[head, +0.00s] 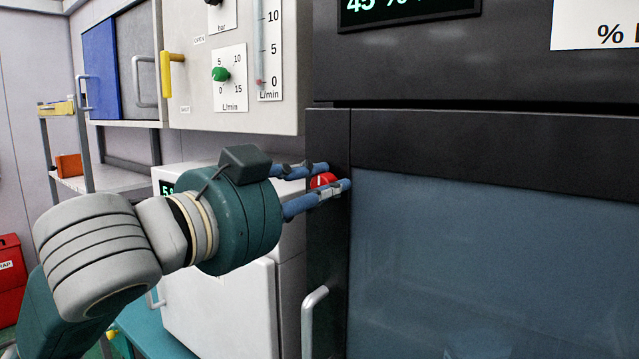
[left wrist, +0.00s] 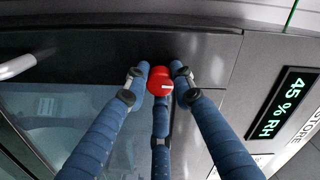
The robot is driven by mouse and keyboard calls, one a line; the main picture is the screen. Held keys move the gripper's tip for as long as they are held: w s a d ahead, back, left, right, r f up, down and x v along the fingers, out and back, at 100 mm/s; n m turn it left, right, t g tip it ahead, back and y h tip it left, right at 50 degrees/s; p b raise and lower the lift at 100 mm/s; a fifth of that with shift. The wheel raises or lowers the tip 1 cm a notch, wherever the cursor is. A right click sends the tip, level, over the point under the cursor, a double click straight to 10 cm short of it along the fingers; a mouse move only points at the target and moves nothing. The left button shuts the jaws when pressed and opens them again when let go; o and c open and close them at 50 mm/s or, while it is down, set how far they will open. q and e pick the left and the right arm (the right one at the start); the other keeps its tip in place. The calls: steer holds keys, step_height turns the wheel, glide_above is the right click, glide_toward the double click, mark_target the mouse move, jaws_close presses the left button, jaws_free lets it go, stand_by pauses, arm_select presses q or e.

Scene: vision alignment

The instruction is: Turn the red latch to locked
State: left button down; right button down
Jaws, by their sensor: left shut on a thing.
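The red latch (head: 323,180) is a small round red knob on the dark frame at the left edge of the dark cabinet door. In the head view my left gripper (head: 333,178) reaches it from the left, with blue fingers above and below it. In the left wrist view the red latch (left wrist: 160,81) shows a white mark on its face. The fingers of my left gripper (left wrist: 159,88) are closed around it. Part of the latch is hidden by the fingers in the head view. My right gripper is in neither view.
The dark cabinet door (head: 490,250) has a grey handle (head: 314,315) low on its left. A display (head: 410,8) reading 45 % is above. A white panel with a green knob (head: 221,74) and a yellow lever (head: 173,60) is at upper left. A white unit (head: 225,305) stands behind my arm.

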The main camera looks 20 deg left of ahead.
mark_target(335, 110)
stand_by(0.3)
arm_select(q)
steer(key=c, duration=1.5)
jaws_free()
steer(key=shift+o, duration=0.2)
steer(key=r, duration=0.9)
steer(key=shift+d+r, duration=0.25)
steer(key=shift+r, duration=0.15)
steer(key=shift+a, duration=0.25)
